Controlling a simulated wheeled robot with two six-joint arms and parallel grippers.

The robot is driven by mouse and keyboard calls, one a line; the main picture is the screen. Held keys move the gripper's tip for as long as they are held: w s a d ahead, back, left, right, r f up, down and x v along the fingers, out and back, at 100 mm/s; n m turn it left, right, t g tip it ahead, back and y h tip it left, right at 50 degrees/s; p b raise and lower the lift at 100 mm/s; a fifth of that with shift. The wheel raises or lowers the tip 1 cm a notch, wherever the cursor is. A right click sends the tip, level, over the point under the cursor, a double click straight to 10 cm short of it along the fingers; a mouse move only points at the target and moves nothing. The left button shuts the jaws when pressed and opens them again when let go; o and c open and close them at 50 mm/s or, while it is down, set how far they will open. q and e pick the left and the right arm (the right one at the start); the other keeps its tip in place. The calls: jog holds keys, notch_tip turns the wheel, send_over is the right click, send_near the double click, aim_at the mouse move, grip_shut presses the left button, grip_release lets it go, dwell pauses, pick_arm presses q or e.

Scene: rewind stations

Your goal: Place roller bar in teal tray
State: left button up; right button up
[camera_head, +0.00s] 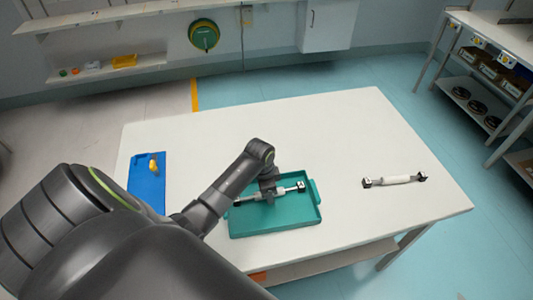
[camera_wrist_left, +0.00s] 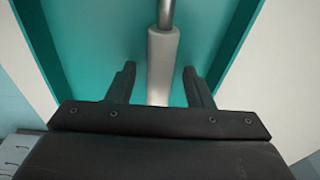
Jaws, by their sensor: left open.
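The teal tray (camera_head: 275,224) lies on the white table, and its floor also shows in the left wrist view (camera_wrist_left: 90,40). A roller bar (camera_head: 286,190) with a pale sleeve and dark end blocks is in the tray, near its far side. My left gripper (camera_head: 268,191) is over the bar's middle and hides part of it. In the left wrist view the open fingers (camera_wrist_left: 158,80) stand on either side of the pale sleeve (camera_wrist_left: 163,60), with gaps on both sides. A second roller bar (camera_head: 395,180) lies on the table right of the tray. My right gripper is not in view.
The white table (camera_head: 335,125) is clear behind the tray. A blue board (camera_head: 147,180) with a yellow item lies at the table's left. Shelving (camera_head: 490,80) with reels stands at the far right, and a wall shelf (camera_head: 105,70) is at the back left.

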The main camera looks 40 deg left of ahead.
pick_arm(q)
notch_tip(320, 180, up, 12)
jog(key=s, duration=0.1)
jog(key=shift+a+f+b, duration=0.15)
jog(key=shift+a+b, duration=0.25)
jog(key=shift+b, duration=0.05)
dwell(0.3)
